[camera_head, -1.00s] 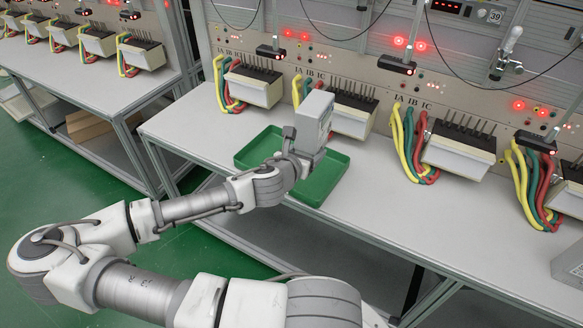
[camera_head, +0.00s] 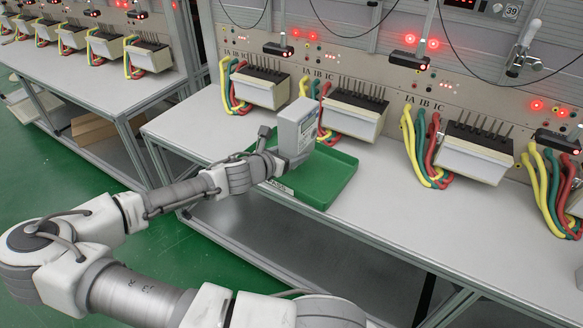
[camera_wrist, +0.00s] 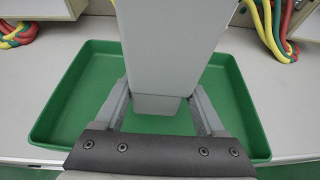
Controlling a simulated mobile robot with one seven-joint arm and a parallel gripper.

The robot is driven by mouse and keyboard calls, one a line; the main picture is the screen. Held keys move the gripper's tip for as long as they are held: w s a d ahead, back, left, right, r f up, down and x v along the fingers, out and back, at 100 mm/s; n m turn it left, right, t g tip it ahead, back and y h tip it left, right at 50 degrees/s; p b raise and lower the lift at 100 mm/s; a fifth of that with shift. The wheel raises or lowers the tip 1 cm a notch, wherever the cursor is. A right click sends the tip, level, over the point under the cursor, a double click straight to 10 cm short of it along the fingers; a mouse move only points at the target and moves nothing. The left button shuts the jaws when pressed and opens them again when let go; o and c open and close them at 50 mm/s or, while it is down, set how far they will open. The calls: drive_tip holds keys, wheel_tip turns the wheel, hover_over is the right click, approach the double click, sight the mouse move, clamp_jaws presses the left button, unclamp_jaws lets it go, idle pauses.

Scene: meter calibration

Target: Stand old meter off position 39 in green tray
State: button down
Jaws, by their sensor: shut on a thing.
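The old meter (camera_head: 299,127) is a light grey box, held upright over the green tray (camera_head: 334,180). In the wrist view the meter (camera_wrist: 163,50) fills the middle of the picture between the two fingers. My gripper (camera_head: 293,153) is shut on the lower part of the meter. The green tray (camera_wrist: 70,92) lies on the bench below, and its bare floor shows on both sides of the meter. I cannot tell whether the meter's base touches the tray floor. The tag 39 (camera_head: 511,11) is on the panel at upper right.
Meter sockets with coloured cables, such as this one (camera_head: 352,115) behind the tray and another (camera_head: 474,150) to the right, line the back of the bench (camera_head: 400,215). Bare bench lies right of the tray. A second bench (camera_head: 95,90) stands at left.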

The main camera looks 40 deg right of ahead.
drive_tip(key=shift+f+b, duration=1)
drive_tip(key=shift+f, duration=0.95)
drive_tip(key=shift+f, duration=0.1)
